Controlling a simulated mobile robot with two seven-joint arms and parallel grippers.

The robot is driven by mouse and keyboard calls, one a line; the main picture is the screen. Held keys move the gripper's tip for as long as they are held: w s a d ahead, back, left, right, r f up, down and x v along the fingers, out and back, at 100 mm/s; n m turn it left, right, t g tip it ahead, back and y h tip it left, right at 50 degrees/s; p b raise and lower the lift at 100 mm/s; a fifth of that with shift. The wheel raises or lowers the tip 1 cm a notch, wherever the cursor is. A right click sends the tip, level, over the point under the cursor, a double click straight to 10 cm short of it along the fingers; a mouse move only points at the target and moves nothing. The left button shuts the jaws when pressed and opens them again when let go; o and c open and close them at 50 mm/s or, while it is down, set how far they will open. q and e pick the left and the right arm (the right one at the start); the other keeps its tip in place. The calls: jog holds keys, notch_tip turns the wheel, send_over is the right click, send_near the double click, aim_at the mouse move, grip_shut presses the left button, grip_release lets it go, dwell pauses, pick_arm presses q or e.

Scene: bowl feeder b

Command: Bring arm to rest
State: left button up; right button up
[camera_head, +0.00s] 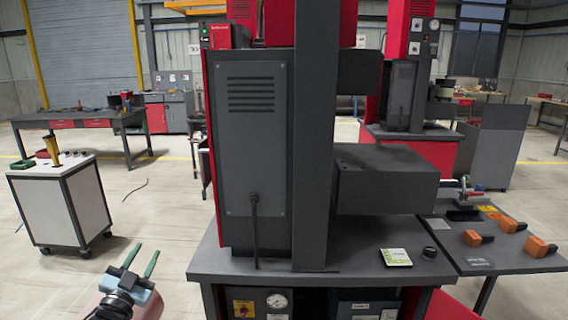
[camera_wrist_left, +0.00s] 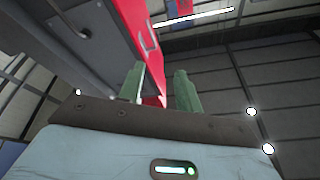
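My left gripper (camera_head: 143,256) is at the lower left of the head view, raised over the floor left of the grey machine. Its two green fingers point away from me, stand apart and hold nothing. In the left wrist view the same gripper (camera_wrist_left: 158,85) shows a clear gap between its fingers, with the red and grey side of a machine and the ceiling beyond. My right gripper is in neither view.
A tall grey machine (camera_head: 252,150) stands on a dark worktable (camera_head: 350,265) ahead. A white-sided cart (camera_head: 62,205) is left of my gripper. Orange-handled tools (camera_head: 510,225) lie on a side table (camera_head: 487,258) at right. Floor between cart and machine is mostly clear.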

pick_arm(q)
jog(key=a+f+n+g+y, duration=0.4)
jog(key=f+g+y, duration=0.15)
jog(key=f, duration=0.55)
jog(key=s+d+f+g+h, duration=0.15)
jog(key=s+d+f, duration=0.25)
jog(key=s+f, duration=0.4)
jog(key=s+d+f+g+h, duration=0.1)
jog(key=s+d+f+g, duration=0.1)
jog(key=s+d+f, duration=0.45)
jog(key=s+d+f+g, duration=0.1)
jog(key=s+d+f, duration=0.1)
jog(key=s, duration=0.8)
jog(key=s+d+f+n+g+h, duration=0.1)
jog(key=s+d+f, duration=0.1)
jog(key=s, duration=0.8)
jog(key=s+d+f+g+h, duration=0.1)
jog(key=s+d+f, duration=0.1)
jog(key=s, duration=0.9)
jog(key=shift+d+f+g, duration=0.25)
jog(key=shift+d+g, duration=0.05)
jog(key=shift+d, duration=0.5)
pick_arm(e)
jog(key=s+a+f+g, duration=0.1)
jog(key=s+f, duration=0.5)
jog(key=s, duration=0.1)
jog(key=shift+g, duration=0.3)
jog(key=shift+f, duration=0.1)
